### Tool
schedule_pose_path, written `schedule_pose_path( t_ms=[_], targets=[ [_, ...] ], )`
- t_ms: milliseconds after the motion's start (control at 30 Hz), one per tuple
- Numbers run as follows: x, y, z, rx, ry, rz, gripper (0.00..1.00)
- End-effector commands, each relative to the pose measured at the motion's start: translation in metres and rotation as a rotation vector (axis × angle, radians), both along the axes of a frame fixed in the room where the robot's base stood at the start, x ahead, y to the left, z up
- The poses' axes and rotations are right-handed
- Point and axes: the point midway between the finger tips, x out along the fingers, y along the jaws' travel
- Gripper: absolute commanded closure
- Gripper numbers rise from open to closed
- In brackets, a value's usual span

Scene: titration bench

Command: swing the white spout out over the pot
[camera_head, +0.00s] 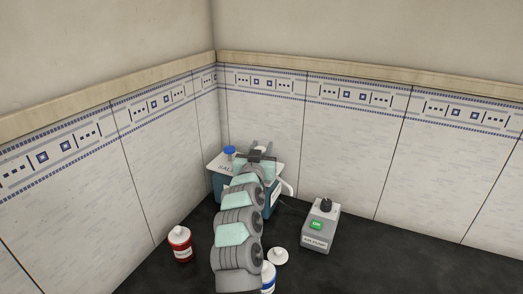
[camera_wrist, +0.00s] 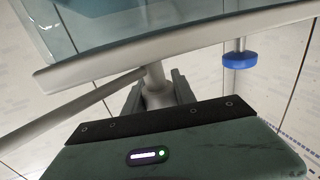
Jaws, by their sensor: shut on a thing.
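The white spout (camera_head: 288,187) shows as a pale curved piece at the right side of a teal box with a white top. In the wrist view, a pale thin arm (camera_wrist: 75,118) runs left from a short pale post (camera_wrist: 157,88), and I take it to be the spout. My gripper (camera_wrist: 156,90) is shut around this post, with one dark finger on each side. In the head view my gripper (camera_head: 262,150) is over the box's top, and my arm hides much of the box. I cannot make out the pot for certain; a small round white piece (camera_head: 278,256) lies right of my arm.
The teal box (camera_head: 217,185) stands in the wall corner, with a blue cap (camera_head: 229,150) on top. A grey pump box (camera_head: 321,225) with a green button stands to the right. A red bottle (camera_head: 180,243) stands left, and a blue-labelled bottle (camera_head: 267,277) stands in front. The far right counter is clear.

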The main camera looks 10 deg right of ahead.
Motion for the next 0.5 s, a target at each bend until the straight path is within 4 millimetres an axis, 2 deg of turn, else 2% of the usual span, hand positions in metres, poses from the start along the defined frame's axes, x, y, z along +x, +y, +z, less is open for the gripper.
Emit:
schedule_pose_path(
  t_ms=[100, 133, 367, 500],
  targets=[
    [0.0002, -0.0002, -0.0036, 0.002, 0.006, 0.0, 1.0],
    [0.0002, -0.0002, -0.0038, 0.002, 0.006, 0.0, 0.66],
    [0.0001, -0.0003, -0.0023, 0.001, 0.003, 0.0, 0.47],
    [0.0001, -0.0003, -0.0017, 0.001, 0.002, 0.0, 0.46]
  ],
)
